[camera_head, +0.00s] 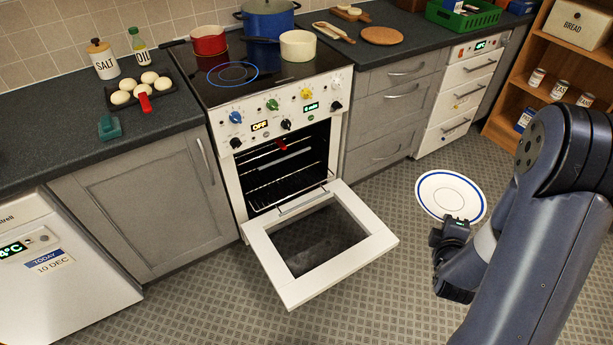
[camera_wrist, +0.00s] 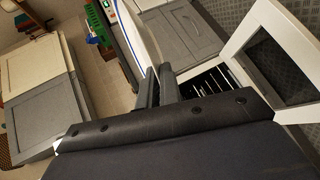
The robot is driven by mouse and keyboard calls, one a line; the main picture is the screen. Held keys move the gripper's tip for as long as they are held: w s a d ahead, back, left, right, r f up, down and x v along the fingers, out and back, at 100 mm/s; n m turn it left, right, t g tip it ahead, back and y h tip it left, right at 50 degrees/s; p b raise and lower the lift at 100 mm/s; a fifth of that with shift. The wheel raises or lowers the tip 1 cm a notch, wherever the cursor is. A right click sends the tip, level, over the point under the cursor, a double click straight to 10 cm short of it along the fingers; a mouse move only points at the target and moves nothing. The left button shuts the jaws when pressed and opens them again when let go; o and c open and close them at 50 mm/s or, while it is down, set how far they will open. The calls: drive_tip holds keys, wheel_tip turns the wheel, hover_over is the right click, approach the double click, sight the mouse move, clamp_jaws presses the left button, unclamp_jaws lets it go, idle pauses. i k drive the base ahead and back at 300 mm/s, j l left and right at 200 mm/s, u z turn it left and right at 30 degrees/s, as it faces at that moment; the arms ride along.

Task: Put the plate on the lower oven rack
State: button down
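The white plate (camera_head: 435,190) with a blue ring is in the air above the floor, right of the oven. My gripper (camera_head: 452,228) is at its near edge, shut on the rim. In the wrist view the plate (camera_wrist: 137,35) is seen nearly edge-on, running down between the two fingers of my gripper (camera_wrist: 157,84). The oven (camera_head: 240,190) has its door (camera_head: 375,240) folded down open. Its lower rack (camera_head: 290,190) shows as dark wires inside the opening, with no dish visible on it. The oven opening (camera_wrist: 205,82) also shows in the wrist view, right of the fingers.
The open door juts over the floor (camera_head: 375,300) between my gripper and the cavity. Grey drawers (camera_head: 395,110) stand right of the oven. A red pot (camera_head: 208,40), cream pan (camera_head: 298,46) and blue pot (camera_head: 268,18) stand on the hob. Wooden shelves (camera_head: 545,95) are at right.

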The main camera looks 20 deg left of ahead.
sight(285, 175)
drive_tip(key=k+j, duration=0.1)
drive_tip(key=j, duration=0.25)
drive_tip(key=k+j+z, duration=0.15)
drive_tip(key=j, duration=0.25)
drive_tip(key=k+j, duration=0.1)
drive_tip(key=j, duration=0.25)
drive_tip(key=k+j+z, duration=0.1)
drive_tip(key=j, duration=0.25)
drive_tip(key=k+j+z, duration=0.1)
drive_tip(key=j, duration=0.25)
drive_tip(key=i+j, duration=0.15)
drive_tip(key=j, duration=0.15)
drive_tip(key=i+j, duration=0.15)
drive_tip(key=j, duration=0.15)
drive_tip(key=i+j+z, duration=0.1)
drive_tip(key=j, duration=0.25)
drive_tip(key=i+j, duration=0.35)
drive_tip(key=j, duration=0.3)
drive_tip(key=l+z, duration=0.05)
